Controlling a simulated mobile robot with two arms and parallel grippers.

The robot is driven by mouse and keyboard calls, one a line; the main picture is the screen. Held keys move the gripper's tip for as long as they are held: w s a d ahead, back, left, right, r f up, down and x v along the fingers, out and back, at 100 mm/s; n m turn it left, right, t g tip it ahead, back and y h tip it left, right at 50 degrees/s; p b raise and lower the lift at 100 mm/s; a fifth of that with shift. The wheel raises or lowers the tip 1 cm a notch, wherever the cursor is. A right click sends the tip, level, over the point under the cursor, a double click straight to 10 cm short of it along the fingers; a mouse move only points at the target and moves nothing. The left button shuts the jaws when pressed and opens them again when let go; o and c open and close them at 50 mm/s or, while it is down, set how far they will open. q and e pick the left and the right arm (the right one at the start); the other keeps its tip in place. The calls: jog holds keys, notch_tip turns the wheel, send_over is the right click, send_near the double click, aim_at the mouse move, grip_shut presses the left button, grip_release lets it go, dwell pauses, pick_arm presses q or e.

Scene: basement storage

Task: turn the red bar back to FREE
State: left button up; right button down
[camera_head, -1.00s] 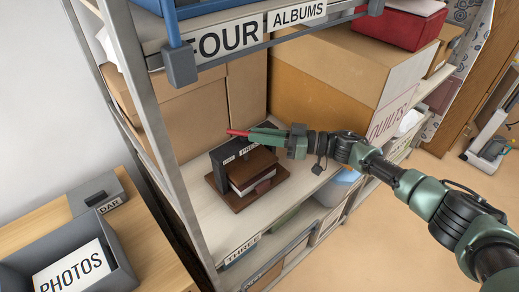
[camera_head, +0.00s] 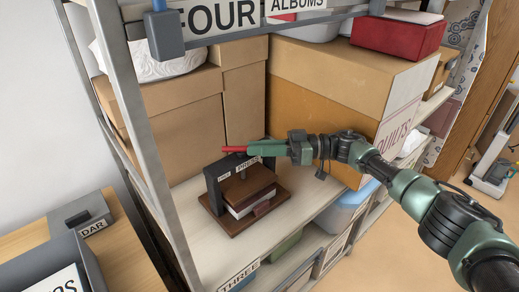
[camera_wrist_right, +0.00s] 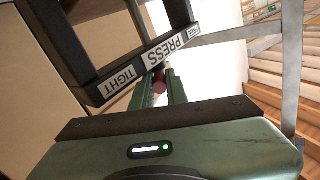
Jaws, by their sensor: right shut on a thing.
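A small dark press (camera_head: 212,190) stands on the shelf, with a brown book stack (camera_head: 250,190) between its boards. Its top beam carries a PRESS label (camera_head: 247,163) and a smaller label at the left end. The red bar (camera_head: 234,149) lies about level just above the beam, its left end free. My right gripper (camera_head: 256,149) comes in from the right and is shut on the bar. In the right wrist view, the bar's dark red end (camera_wrist_right: 160,84) shows between the fingers, beside the beam's PRESS label; TIGHT reads at one end. My left gripper is out of view.
A shelf post (camera_head: 145,150) rises left of the press. Cardboard boxes (camera_head: 185,125) stand behind it, and a QUILTS box (camera_head: 335,95) is behind my right arm. The upper shelf edge (camera_head: 225,30) is above. A DAR box (camera_head: 85,220) sits on a table at left.

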jog(key=c, duration=1.4)
grip_release()
jog(key=shift+a, duration=0.3)
jog(key=shift+d+r, duration=0.2)
jog(key=shift+r, duration=0.1)
notch_tip(320, 180, up, 19)
jog(key=shift+a+r+b, duration=0.15)
jog(key=shift+r+b, duration=0.05)
jog(key=shift+b, duration=0.25)
